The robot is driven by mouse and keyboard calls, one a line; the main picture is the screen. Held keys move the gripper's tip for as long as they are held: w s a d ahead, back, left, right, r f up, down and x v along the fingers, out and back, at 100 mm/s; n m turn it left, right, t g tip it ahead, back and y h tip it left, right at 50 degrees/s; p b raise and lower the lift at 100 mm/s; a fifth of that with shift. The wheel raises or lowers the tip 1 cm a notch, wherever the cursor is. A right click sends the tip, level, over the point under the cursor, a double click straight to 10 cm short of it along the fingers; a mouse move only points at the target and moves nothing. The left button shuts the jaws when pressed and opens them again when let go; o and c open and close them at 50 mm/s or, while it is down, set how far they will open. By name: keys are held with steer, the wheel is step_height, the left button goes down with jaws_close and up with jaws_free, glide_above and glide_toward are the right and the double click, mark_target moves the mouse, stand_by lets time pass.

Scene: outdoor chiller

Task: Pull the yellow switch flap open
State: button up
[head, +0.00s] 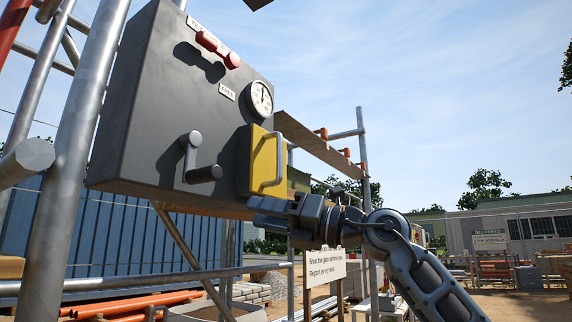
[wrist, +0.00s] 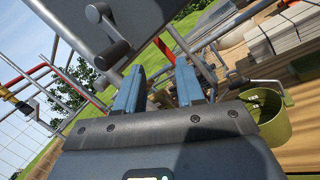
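The yellow switch flap (head: 261,165) is on the lower right of the dark grey control box (head: 150,110) in the head view. A grey bar handle (head: 280,160) runs upright along its right side. The flap appears to lie against the box front. My gripper (head: 254,212) is just below the flap, apart from the handle, and points left. In the wrist view my gripper (wrist: 160,88) has its two blue-grey fingers spread with nothing between them. The flap is not visible in the wrist view.
A grey crank lever (head: 195,160) sticks out left of the flap; it also shows in the wrist view (wrist: 106,32). A red handle (head: 217,48) and a round gauge (head: 260,98) are above. A scaffold pole (head: 75,150) stands left. A green bucket (wrist: 268,118) shows in the wrist view.

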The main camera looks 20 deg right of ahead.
mark_target(281, 156)
steer(key=w+d+r+n+t+h+b, duration=0.1)
steer(key=d+r+t+h, duration=0.1)
steer(key=d+r+h, duration=0.4)
steer(key=w+d+r+t+h, duration=0.1)
steer(key=d+r+t+h, duration=0.15)
steer(key=r, duration=0.55)
steer(key=shift+g, duration=0.45)
steer(key=shift+d+r+p+x, duration=0.1)
steer(key=shift+p+x, duration=0.4)
steer(key=shift+x, duration=1.35)
steer(key=shift+d+r+p+x, duration=0.15)
steer(key=shift+p+x, duration=0.3)
steer(key=shift+x, duration=1.35)
steer(key=shift+w, duration=0.1)
steer(key=shift+c, duration=0.5)
jaws_close()
